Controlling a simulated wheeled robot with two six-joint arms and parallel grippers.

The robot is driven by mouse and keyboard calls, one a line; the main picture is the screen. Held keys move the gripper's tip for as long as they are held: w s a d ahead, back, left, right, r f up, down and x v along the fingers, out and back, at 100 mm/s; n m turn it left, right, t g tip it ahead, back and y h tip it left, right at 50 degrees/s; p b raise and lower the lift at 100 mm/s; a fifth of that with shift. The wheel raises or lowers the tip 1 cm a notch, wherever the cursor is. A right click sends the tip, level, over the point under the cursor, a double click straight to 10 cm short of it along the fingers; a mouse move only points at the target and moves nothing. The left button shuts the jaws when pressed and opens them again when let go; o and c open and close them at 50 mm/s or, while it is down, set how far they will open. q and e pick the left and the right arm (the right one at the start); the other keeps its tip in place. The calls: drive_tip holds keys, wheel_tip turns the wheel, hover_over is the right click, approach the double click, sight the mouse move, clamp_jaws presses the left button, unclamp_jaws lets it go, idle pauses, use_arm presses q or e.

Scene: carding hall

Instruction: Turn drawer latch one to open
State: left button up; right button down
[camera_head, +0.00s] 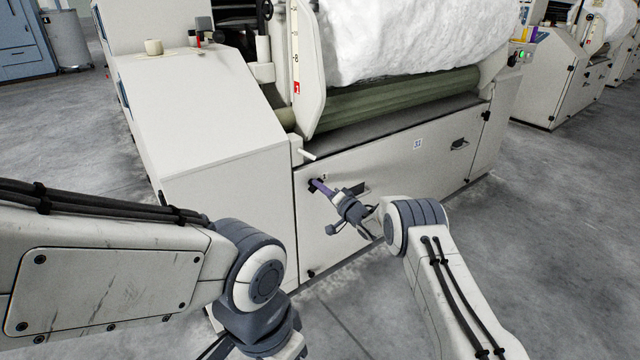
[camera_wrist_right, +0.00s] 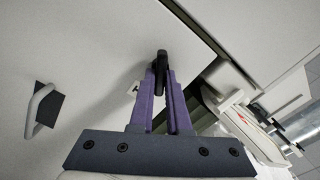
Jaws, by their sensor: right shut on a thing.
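Drawer latch one is a small black latch (camera_head: 312,184) at the upper left of the cream front panel (camera_head: 400,165), beside a small label. In the right wrist view the black latch (camera_wrist_right: 161,62) stands between the tips of the purple fingers. My right gripper (camera_head: 318,186) reaches it from the front right and is shut on it; the fingers (camera_wrist_right: 161,80) cover part of it, so its exact angle is hard to tell. The panel looks flush with the machine.
A grey handle with a dark recess (camera_wrist_right: 45,105) is on the panel near the right gripper. Another dark recess (camera_head: 459,145) and black fitting (camera_head: 486,116) are farther right. The floor in front is clear.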

drive_tip(key=shift+d+f+m+p, duration=0.15)
drive_tip(key=shift+m+p, duration=0.35)
drive_tip(key=shift+m, duration=2.7)
drive_tip(key=c, duration=0.9)
unclamp_jaws()
